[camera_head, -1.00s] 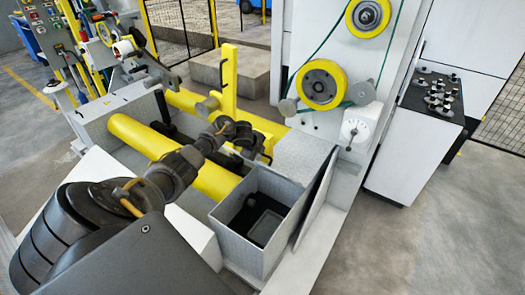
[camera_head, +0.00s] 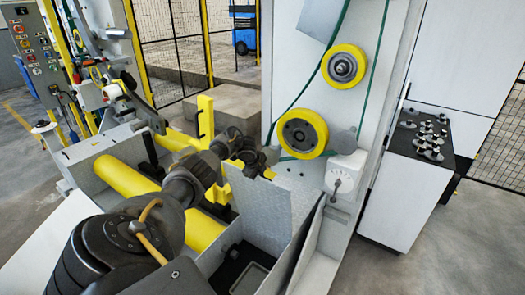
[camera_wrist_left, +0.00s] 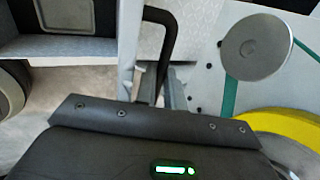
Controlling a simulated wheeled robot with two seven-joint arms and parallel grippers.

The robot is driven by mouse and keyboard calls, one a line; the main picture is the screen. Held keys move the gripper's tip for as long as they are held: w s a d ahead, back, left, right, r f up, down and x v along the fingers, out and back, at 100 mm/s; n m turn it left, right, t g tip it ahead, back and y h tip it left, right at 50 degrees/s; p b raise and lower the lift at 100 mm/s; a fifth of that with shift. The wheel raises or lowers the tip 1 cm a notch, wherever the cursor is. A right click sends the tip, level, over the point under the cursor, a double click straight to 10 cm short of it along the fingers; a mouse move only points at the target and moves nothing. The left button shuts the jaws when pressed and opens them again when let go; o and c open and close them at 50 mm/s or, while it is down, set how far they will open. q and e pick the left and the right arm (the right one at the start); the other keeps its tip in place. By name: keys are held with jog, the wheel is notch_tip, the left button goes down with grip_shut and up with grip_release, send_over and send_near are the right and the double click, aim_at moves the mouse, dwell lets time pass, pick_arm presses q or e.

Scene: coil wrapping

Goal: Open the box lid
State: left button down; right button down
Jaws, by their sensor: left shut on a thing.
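The box lid, a textured grey plate (camera_head: 258,205), stands steeply raised in front of the machine frame. The wrist view shows part of a textured grey plate (camera_wrist_left: 195,22) beside a black bar handle (camera_wrist_left: 168,45). My left gripper (camera_head: 256,158) is at the top edge of the raised plate in the head view. In the wrist view its fingers (camera_wrist_left: 170,92) are shut at the lower end of the handle. The exact grip is partly hidden. My right gripper is in neither view.
A grey open bin (camera_head: 215,262) with a dark interior is in front. Yellow rollers (camera_head: 125,177) and a yellow upright (camera_head: 205,122) lie left of the plate. Floor is clear at far right.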

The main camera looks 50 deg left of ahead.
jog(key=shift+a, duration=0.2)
pick_arm(q)
jog(key=c, duration=1.5)
grip_release()
jog(key=shift+s, duration=0.1)
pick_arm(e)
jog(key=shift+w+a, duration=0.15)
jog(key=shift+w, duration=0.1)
pick_arm(q)
jog(key=v, duration=1)
jog(key=shift+s+d+r+p, duration=0.1)
jog(key=shift+r+p, duration=0.2)
jog(key=shift+p, duration=0.1)
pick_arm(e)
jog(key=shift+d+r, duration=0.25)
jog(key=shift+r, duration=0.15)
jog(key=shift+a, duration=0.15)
